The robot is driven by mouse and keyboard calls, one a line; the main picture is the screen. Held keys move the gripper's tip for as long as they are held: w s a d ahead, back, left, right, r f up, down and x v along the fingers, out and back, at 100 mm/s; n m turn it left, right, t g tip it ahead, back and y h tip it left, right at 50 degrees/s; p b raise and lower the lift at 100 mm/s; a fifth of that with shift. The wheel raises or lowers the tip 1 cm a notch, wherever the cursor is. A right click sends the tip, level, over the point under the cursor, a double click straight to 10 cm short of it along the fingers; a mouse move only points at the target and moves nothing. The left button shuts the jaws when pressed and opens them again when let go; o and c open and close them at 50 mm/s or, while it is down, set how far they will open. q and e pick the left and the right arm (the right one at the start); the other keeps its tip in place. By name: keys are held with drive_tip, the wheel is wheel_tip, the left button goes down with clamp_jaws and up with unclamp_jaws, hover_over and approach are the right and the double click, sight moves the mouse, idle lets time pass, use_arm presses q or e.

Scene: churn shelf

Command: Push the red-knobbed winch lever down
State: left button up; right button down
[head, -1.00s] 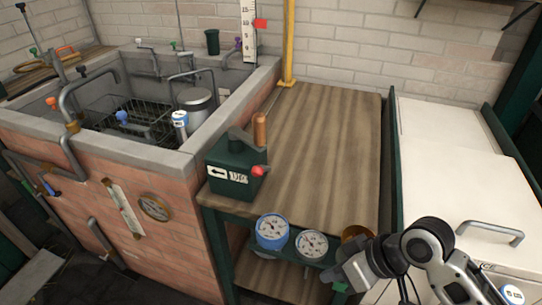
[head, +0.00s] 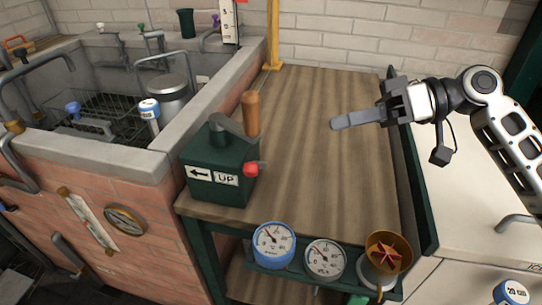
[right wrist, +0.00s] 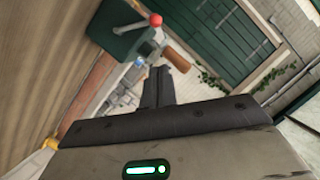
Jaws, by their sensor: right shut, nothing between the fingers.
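The green winch box (head: 217,168) stands on the left front corner of the wooden bench, with an arrow and the word UP on its front label. Its red knob (head: 251,169) sits at the box's right side, low on the front. In the right wrist view the red knob (right wrist: 155,20) and green box (right wrist: 118,32) show beyond the shut fingers (right wrist: 158,84). My left gripper is out of view.
The wooden bench top (head: 310,185) is clear around the gripper. A brick-sided sink (head: 110,165) adjoins on the left. A white chest (head: 470,190) stands on the right.

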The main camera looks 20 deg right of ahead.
drive_tip(key=p, duration=0.2)
approach(253, 168)
drive_tip(key=w+a+r, duration=0.1)
drive_tip(key=w+a, duration=0.2)
drive_tip(key=w, duration=0.1)
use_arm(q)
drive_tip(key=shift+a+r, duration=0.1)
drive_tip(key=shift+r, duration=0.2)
use_arm(e)
drive_tip(key=a+f, duration=0.2)
drive_tip(key=f, duration=0.1)
drive_tip(key=shift+s+a, duration=0.3)
drive_tip(key=shift+a, duration=0.05)
